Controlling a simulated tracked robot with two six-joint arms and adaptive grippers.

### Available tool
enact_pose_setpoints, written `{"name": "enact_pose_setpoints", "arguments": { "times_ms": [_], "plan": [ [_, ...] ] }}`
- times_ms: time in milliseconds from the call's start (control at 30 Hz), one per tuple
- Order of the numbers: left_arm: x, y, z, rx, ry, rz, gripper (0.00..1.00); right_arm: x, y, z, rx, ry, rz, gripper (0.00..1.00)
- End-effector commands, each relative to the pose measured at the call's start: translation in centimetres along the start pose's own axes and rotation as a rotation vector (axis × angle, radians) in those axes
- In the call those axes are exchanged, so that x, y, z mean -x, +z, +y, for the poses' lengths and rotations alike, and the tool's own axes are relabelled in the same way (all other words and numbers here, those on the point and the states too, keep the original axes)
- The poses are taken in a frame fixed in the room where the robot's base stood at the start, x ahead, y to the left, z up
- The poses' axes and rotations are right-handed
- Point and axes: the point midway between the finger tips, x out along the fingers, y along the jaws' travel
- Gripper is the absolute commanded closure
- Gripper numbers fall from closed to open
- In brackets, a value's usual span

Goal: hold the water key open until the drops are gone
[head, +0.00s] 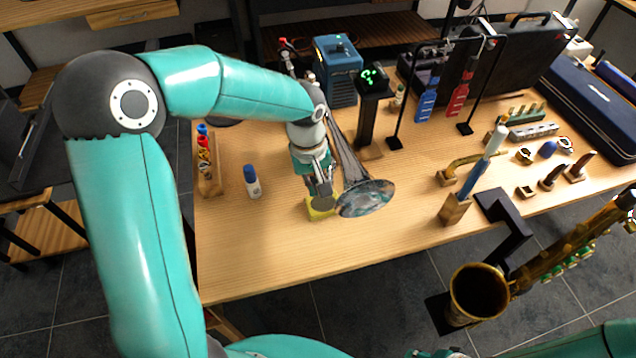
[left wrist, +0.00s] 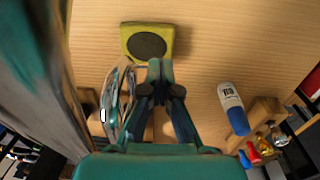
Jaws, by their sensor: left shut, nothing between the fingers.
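A silver trumpet stands on the wooden table, its flared bell (head: 366,198) toward the front and its tubing running back behind my left wrist. Part of its metal shows blurred in the left wrist view (left wrist: 118,100). A yellow square pad (head: 317,212) with a dark round patch lies in front; it also shows in the left wrist view (left wrist: 128,43). My left gripper (head: 322,198) points down beside the bell, shut and empty. Its fingertips (left wrist: 160,66) appear close to the pad's edge. The water key and any drops cannot be made out.
A blue-capped bottle (head: 252,182) and a wooden rack of small bottles (head: 208,165) stand to the left. A black stand with green digits (head: 373,80) is behind. A saxophone (head: 482,292) stands at front right. The table's front left is clear.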

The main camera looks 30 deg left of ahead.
Motion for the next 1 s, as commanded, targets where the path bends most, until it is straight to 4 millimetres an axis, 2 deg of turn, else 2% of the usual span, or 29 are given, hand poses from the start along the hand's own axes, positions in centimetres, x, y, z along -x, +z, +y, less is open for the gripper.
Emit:
{"name": "enact_pose_setpoints", "arguments": {
  "times_ms": [333, 700, 1000],
  "plan": [
    [0.0, 0.0, 0.0, 0.0, 0.0, 0.0, 1.0, 0.0, 0.0, 0.0, 0.0, 0.0, 0.0, 0.49],
    [1.5, 0.0, 0.1, 0.0, 0.0, 0.0, 1.0, 0.9, 0.0, -0.3, 0.0, 0.0, 0.0, 0.49],
    [1.6, 0.0, 0.1, 0.0, 0.0, 0.0, 1.0, 0.9, 0.0, -0.3, 0.0, 0.0, 0.0, 0.49]
  ]
}}
